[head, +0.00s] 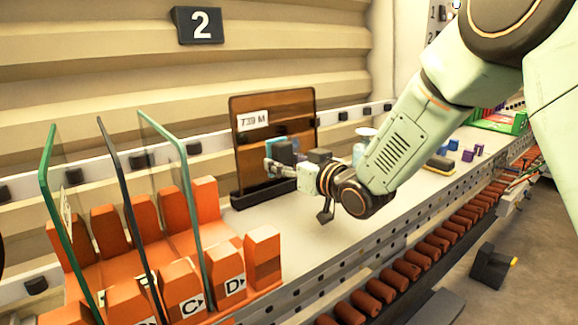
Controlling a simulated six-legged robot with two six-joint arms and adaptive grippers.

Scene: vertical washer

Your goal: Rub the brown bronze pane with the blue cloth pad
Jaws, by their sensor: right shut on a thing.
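The brown bronze pane (258,112) stands upright in a dark base on the grey table, with a white label at its upper left. My right gripper (278,165) is in front of the pane's lower right part. It is shut on the blue cloth pad (277,143), of which a small blue part shows beside the dark fingers. The pad is at or very close to the pane's face; I cannot tell if it touches. My left gripper is not in view.
An orange slotted rack (262,256) with upright glass panes (185,200) stands at the front left. Behind my right arm are a white dispenser (362,143), small blue and purple blocks (468,155) and a green box (500,121). A roller conveyor (400,272) runs along the table's front.

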